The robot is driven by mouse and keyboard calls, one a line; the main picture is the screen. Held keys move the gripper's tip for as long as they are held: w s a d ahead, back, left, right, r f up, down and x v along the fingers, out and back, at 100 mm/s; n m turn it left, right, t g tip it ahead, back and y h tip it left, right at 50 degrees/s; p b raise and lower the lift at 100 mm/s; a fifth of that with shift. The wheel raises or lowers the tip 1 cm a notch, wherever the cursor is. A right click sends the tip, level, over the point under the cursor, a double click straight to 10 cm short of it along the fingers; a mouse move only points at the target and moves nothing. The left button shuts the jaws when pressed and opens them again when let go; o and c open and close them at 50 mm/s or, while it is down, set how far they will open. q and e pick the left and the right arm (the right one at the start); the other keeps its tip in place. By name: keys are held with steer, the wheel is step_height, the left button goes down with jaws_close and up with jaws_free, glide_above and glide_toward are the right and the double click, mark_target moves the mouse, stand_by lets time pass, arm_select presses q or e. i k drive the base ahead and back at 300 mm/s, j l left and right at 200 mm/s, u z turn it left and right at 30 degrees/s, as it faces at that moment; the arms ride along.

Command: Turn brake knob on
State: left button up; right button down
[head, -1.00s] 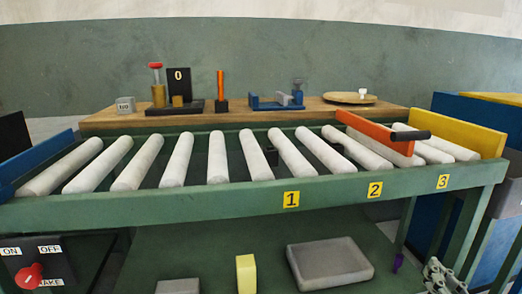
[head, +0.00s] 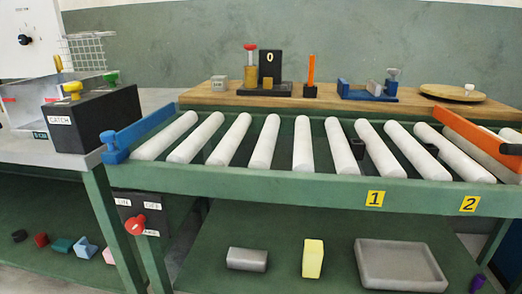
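The brake knob (head: 134,225) is a small red knob on the front of a dark brake box (head: 155,208) under the left end of the roller conveyor. White ON and OFF labels sit above it, and a BRAKE label is partly hidden behind it. A green table leg stands close to the knob and box. The knob seems to lean toward the upper right, the OFF side, but it is too small to be sure. Neither of my grippers is in view.
The roller conveyor (head: 330,187) crosses the view, with a blue end stop (head: 140,133) and an orange gate (head: 478,135). A black CATCH box (head: 92,120) stands on the left bench. The lower shelf holds a grey tray (head: 400,264), a yellow block (head: 313,258) and a grey block (head: 247,259).

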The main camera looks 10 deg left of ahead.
mark_target(135, 226)
steer(key=j+u, duration=0.15)
steer(key=u, duration=1)
steer(key=i+l, duration=0.05)
